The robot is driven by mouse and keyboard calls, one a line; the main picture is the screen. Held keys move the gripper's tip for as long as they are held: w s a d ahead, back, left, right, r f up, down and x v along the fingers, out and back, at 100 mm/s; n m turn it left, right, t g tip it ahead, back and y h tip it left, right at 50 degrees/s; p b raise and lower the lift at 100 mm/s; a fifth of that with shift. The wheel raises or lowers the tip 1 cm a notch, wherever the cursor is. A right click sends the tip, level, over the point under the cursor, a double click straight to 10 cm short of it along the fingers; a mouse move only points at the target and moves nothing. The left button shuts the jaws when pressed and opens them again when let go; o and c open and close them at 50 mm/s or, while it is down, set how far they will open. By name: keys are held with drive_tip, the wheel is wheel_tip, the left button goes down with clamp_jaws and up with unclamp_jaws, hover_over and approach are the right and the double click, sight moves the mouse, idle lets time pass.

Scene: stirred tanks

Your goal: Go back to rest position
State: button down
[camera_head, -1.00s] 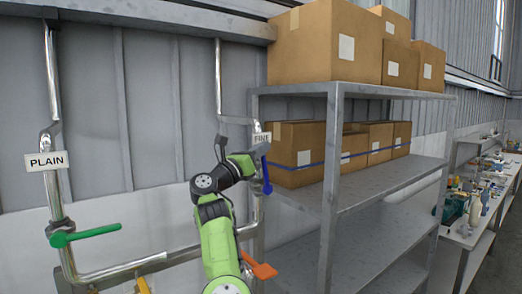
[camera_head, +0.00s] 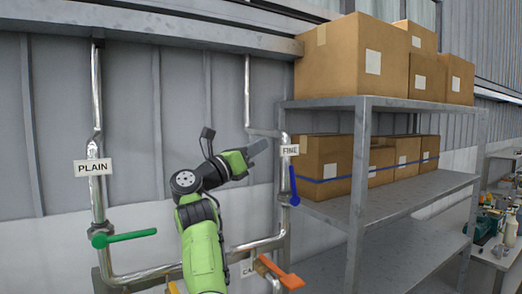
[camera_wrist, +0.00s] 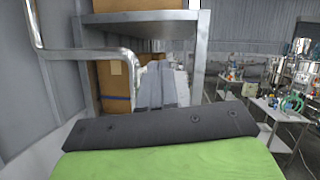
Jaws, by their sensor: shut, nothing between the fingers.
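My gripper (camera_head: 258,147) is shut and empty. It points up and to the right, in front of the wall and left of the FINE label (camera_head: 290,150). In the wrist view its two grey fingers (camera_wrist: 158,85) lie together ahead of the green arm cover, pointing towards the shelf. I see no contact with the pipes, though depth is hard to judge. The blue handle (camera_head: 294,186) hangs down on the FINE pipe. The green handle (camera_head: 130,236) lies nearly level below the PLAIN label (camera_head: 93,167). An orange handle (camera_head: 290,281) sits lower, right of my arm.
A metal shelf (camera_head: 415,108) with several cardboard boxes (camera_head: 352,55) stands on the right, close to the FINE pipe. Benches with small equipment (camera_head: 487,228) lie beyond it. The wrist view also shows cluttered tables (camera_wrist: 270,103) on the right. Bare wall lies between the pipes.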

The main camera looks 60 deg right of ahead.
drive_tip(key=shift+d+f, duration=0.1)
drive_tip(key=shift+d, duration=0.25)
drive_tip(key=shift+a, duration=0.2)
